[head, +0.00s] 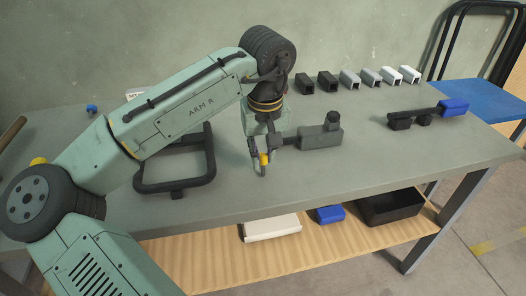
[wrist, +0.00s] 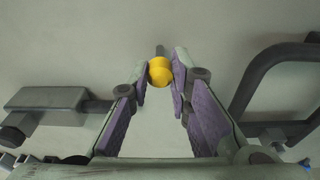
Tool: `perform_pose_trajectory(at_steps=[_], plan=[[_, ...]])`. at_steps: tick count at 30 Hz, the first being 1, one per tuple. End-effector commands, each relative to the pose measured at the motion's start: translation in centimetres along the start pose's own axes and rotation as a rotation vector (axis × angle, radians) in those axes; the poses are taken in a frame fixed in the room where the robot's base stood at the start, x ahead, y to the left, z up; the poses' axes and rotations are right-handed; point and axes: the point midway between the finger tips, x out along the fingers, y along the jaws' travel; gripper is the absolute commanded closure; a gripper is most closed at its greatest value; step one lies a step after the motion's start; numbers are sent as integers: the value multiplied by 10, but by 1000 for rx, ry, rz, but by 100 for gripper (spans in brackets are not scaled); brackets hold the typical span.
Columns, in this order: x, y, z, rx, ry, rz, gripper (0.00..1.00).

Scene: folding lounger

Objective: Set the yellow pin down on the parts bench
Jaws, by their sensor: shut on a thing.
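The yellow pin (head: 264,158) is held between the fingertips of my gripper (head: 262,166), over the middle of the grey parts bench (head: 330,186). In the wrist view the round yellow head of the pin (wrist: 160,70) sits between the purple-padded fingers of my gripper (wrist: 161,78), with a short grey shaft beyond it. I cannot tell whether the pin touches the bench top. The bench top around it is bare.
A dark tube frame (head: 178,186) lies left of my gripper, and a grey clamp-like part (head: 320,136) lies close on its right. Several small blocks (head: 350,79) line the back. A black part with a blue end (head: 453,107) lies at the right. The front strip is clear.

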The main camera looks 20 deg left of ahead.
Motion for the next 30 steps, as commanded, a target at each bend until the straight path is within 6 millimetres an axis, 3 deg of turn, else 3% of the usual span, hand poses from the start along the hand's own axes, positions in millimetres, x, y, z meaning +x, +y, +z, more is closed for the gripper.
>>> perform_pose_trajectory(at_steps=[9,10,20,30], plan=[[7,0,1,0,0,0,100],[6,0,1,0,1,-1,80],[6,0,1,0,1,-1,58],[3,0,1,0,1,-1,58]])
